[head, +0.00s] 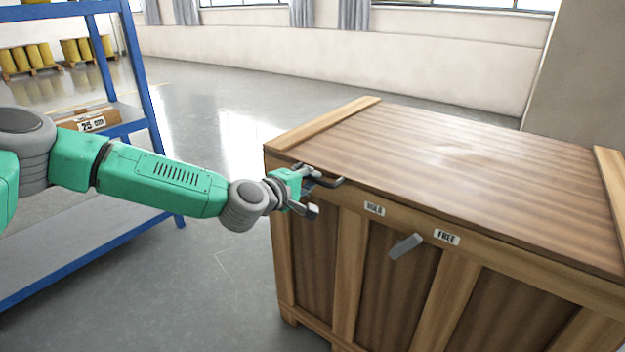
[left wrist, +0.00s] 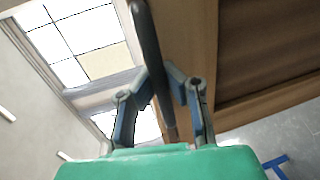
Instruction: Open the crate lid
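The large wooden crate (head: 455,305) stands at the right in the head view. Its flat striped lid (head: 450,185) lies down on it. A dark bar handle (head: 335,183) sticks out near the lid's front left corner; it also shows in the left wrist view (left wrist: 150,45). My left gripper (head: 312,190) is at this handle. In the left wrist view its fingertips (left wrist: 160,82) lie close against both sides of the bar, which runs between them. My right gripper is out of view.
A blue shelf rack (head: 140,85) with a cardboard box (head: 88,118) stands at the left, behind my arm. Open grey floor (head: 235,270) lies between rack and crate.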

